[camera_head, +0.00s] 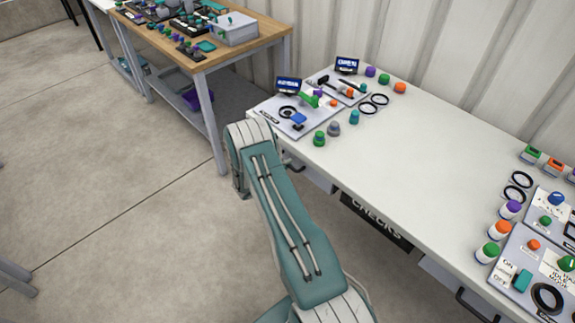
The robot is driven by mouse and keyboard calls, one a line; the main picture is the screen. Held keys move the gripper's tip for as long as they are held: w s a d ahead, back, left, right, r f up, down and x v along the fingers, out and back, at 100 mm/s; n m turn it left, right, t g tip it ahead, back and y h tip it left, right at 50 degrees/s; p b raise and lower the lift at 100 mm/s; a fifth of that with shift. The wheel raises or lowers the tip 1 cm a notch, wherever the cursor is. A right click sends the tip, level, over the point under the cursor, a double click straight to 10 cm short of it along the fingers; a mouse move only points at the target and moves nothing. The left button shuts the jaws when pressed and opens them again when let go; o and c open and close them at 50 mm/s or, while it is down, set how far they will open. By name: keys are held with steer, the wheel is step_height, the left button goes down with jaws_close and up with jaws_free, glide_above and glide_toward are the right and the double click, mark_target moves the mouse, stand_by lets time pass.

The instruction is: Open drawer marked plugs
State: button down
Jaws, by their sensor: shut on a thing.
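No marking that reads "plugs" is legible. Under the white workbench (440,165), a grey drawer front (315,175) shows just right of my arm; its left part is hidden behind the arm. A dark panel lettered CHECKS (377,219) is to its right along the bench front. Another grey drawer front (440,272) with a dark handle (474,306) is at the lower right. My teal and white arm reaches up from the bottom to the bench's left front corner, where it bends downward. My gripper is hidden behind the arm, so its contact cannot be seen.
Panels with switches and coloured knobs (305,118) stand on the bench's left end; more panels (535,275) are at the right. The bench middle is clear. A wooden-topped table (200,62) with parts and a grey box (235,30) stands behind left. Open concrete floor lies left.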

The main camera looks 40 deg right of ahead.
steer(key=shift+f, duration=0.1)
steer(key=f+v, duration=0.2)
steer(key=v, duration=1)
steer(key=a+f+v, duration=0.1)
steer(key=f+v, duration=0.2)
steer(key=v, duration=0.9)
steer(key=shift+a, duration=0.2)
steer(key=c, duration=0.6)
jaws_free()
steer(key=shift+f, duration=0.1)
steer(key=shift+c, duration=0.2)
steer(key=shift+w, duration=0.1)
steer(key=w+v, duration=0.1)
steer(key=v, duration=1.1)
steer(key=shift+s, duration=0.4)
